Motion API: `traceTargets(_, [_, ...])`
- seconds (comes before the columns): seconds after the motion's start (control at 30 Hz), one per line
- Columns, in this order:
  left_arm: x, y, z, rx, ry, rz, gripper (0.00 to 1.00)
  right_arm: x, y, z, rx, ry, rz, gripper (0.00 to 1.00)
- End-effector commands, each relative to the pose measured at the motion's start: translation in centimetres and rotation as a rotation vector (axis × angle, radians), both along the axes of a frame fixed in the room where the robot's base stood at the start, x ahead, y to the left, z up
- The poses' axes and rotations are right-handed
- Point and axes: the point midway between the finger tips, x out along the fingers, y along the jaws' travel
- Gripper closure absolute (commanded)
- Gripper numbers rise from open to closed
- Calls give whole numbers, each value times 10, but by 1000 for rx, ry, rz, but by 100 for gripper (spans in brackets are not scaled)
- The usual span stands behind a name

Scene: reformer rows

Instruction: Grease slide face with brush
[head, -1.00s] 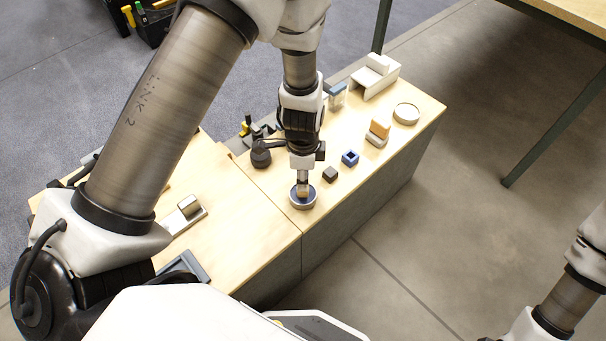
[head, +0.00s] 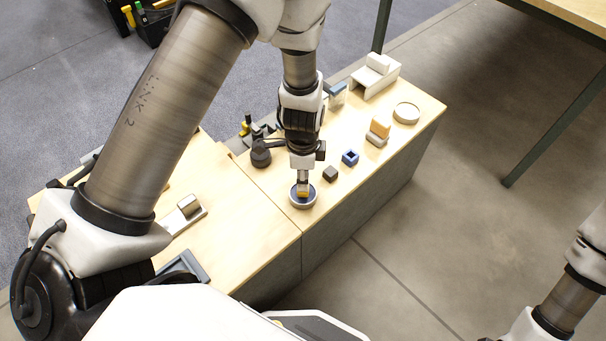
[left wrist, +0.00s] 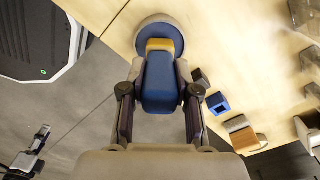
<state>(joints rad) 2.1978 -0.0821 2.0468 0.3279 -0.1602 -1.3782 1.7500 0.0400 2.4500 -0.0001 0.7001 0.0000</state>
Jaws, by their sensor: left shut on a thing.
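My left gripper (head: 303,178) is shut on a brush with a blue handle (left wrist: 160,82) and a yellow-orange section (left wrist: 160,45) toward its far end. The brush is over a round, light-rimmed dish with a blue-grey inside (head: 303,205), near the table's front edge. The dish also shows in the left wrist view (left wrist: 140,29). The bristles are hidden, so contact with the dish cannot be told. A metal block on a light base (head: 188,207) stands on the left part of the table; I cannot tell whether it is the slide.
Right of the dish are a small dark block (head: 330,174), a blue square piece (head: 350,158), an orange-and-light block (head: 379,130) and a shallow round dish (head: 406,112). A white stand (head: 374,78) is behind. A dark round-based thing (head: 260,154) stands left of my gripper.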

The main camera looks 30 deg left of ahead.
Motion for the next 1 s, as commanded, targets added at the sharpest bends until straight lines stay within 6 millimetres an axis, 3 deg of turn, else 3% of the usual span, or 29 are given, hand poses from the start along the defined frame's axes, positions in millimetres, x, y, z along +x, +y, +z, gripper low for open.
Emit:
traceTargets(0.27, [-1,0,1,0,2,0,100,0,0,1,0,0,0,60])
traceTargets(1.0, [0,0,70,0,1,0,100,0,0,57,0,0,0,60])
